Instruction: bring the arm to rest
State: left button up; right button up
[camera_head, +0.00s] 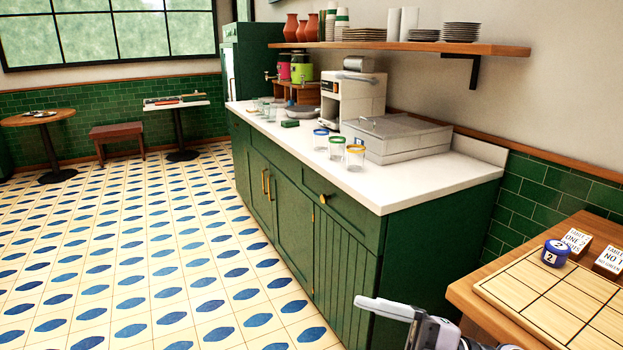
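One of my arms shows at the bottom edge, right of centre, in the head view. It seems to be my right arm, with its gripper (384,308) pointing left in front of the green cabinet (345,265). Only one pale finger-like part and some grey links show, so I cannot tell whether it is open or shut. I see nothing held in it. My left gripper is out of view.
A wooden table (462,290) with a gridded board (520,290), a blue numbered piece (556,253) and printed blocks stands close at the right. Glasses (337,147) stand on the white counter (400,190). The tiled floor (130,250) at left is clear.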

jog(key=w+d+f+m+t+h, duration=0.1)
jog(key=d+f+m+t+h, duration=0.3)
jog(key=f+m+t+h, duration=0.45)
jog(key=w+d+f+m+t+h, duration=0.1)
jog(key=d+f+m+t+h, duration=0.35)
jog(key=m, duration=0.65)
jog(key=s+d+f+m+g+h, duration=0.2)
jog(key=s+f+g, duration=0.1)
jog(key=s+f, duration=0.3)
jog(key=s+d+f+m+g+h, duration=0.2)
jog(key=s+f, duration=0.5)
jog(key=f, duration=0.4)
jog(key=shift+d+m+g+h, duration=0.2)
jog(key=shift+m+g+h, duration=0.2)
jog(key=shift+m+g, duration=0.25)
